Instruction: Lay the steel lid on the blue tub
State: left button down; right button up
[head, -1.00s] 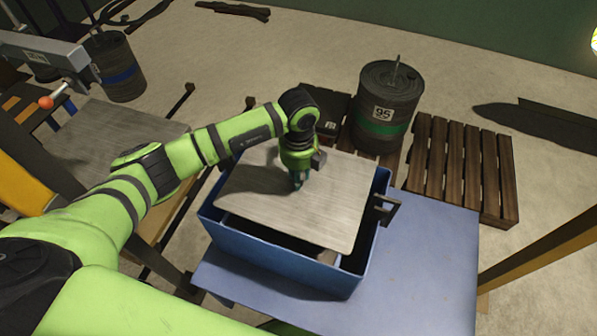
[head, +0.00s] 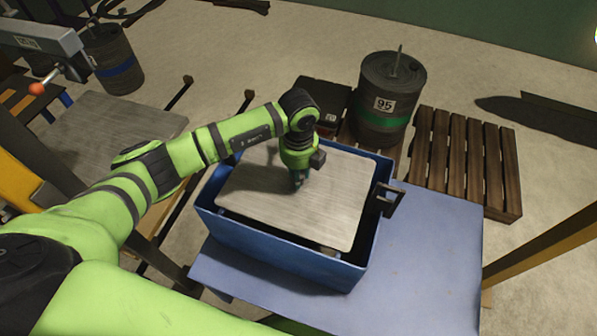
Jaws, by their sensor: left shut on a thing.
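The steel lid (head: 322,212) is a flat grey brushed plate over the opening of the blue tub (head: 275,250). Dark gaps show between the lid and the tub's near and right walls. I cannot tell whether the lid touches the rim. My left gripper (head: 298,184) points down at the middle of the lid and is shut on it; the grip point is mostly hidden by the fingers. The tub stands on a blue table (head: 425,250), with a dark handle (head: 386,199) on its right wall. My right gripper is not in view.
A dark drum with a green band (head: 388,100) stands on a pallet behind the tub, beside a black box (head: 322,102). Another wooden pallet (head: 465,165) lies on the right. A grey-topped table (head: 110,135) is at left. The blue table's right part is clear.

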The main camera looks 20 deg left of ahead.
pick_arm(q)
jog(key=shift+f, duration=0.25)
jog(key=c, duration=0.9)
grip_release()
jog(key=shift+c, duration=0.2)
jog(key=shift+o, duration=0.3)
